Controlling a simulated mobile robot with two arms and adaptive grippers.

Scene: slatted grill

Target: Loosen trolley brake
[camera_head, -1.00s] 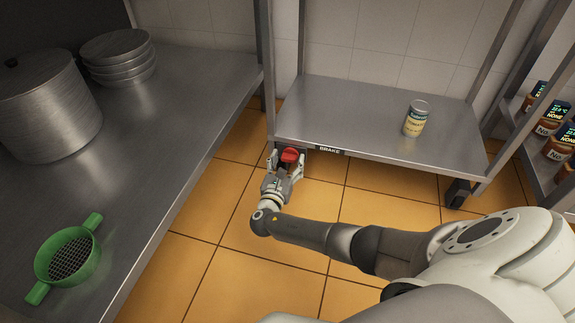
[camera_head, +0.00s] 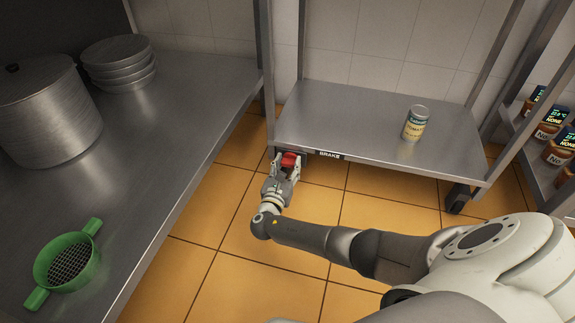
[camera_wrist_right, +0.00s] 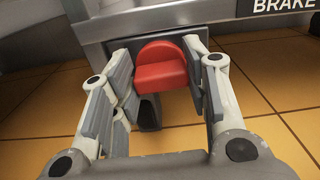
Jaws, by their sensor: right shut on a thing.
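The trolley (camera_head: 340,105) is a steel shelf on legs with a small "BRAKE" label (camera_head: 329,155) on its front edge. The red brake lever (camera_head: 290,160) is at its lower left corner, above a dark caster. It also shows in the right wrist view (camera_wrist_right: 162,72), tilted up from a dark bracket. My right gripper (camera_head: 288,166) is at the lever, with one finger on each side, shut on it. In the right wrist view its fingers flank the lever's left and right sides (camera_wrist_right: 163,85). My left gripper is not in view.
A can (camera_head: 415,123) stands on the trolley shelf. A steel counter (camera_head: 165,150) at left holds a pot (camera_head: 45,110), stacked plates (camera_head: 119,65) and a green strainer (camera_head: 66,265). A rack with jars (camera_head: 557,152) stands at right. Orange floor tiles are clear before the trolley.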

